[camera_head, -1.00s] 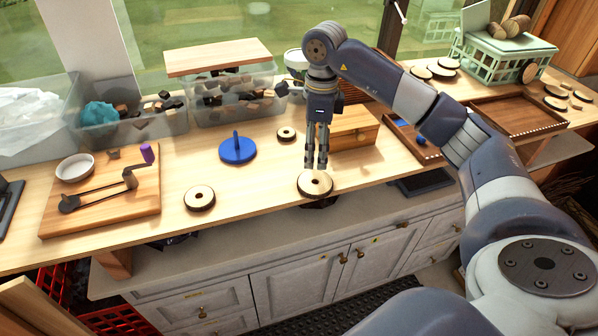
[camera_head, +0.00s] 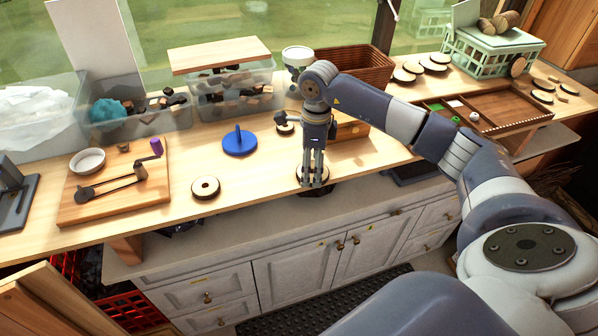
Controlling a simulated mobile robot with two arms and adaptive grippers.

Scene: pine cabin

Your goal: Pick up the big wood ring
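The big wood ring (camera_head: 299,176), a pale disc with dark bark around its edge, lies at the front edge of the wooden counter. My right gripper (camera_head: 312,184) points straight down over it. Its two fingers are a little apart and reach down to the ring, covering its middle and hole. Whether they touch the wood cannot be seen. My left gripper is out of view.
A cutting board (camera_head: 80,208) with a crank tool and a white bowl (camera_head: 87,161) is at the left. Clear bins stand along the window. A wooden box (camera_head: 350,131) is just behind my gripper. The front counter between the rings is clear.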

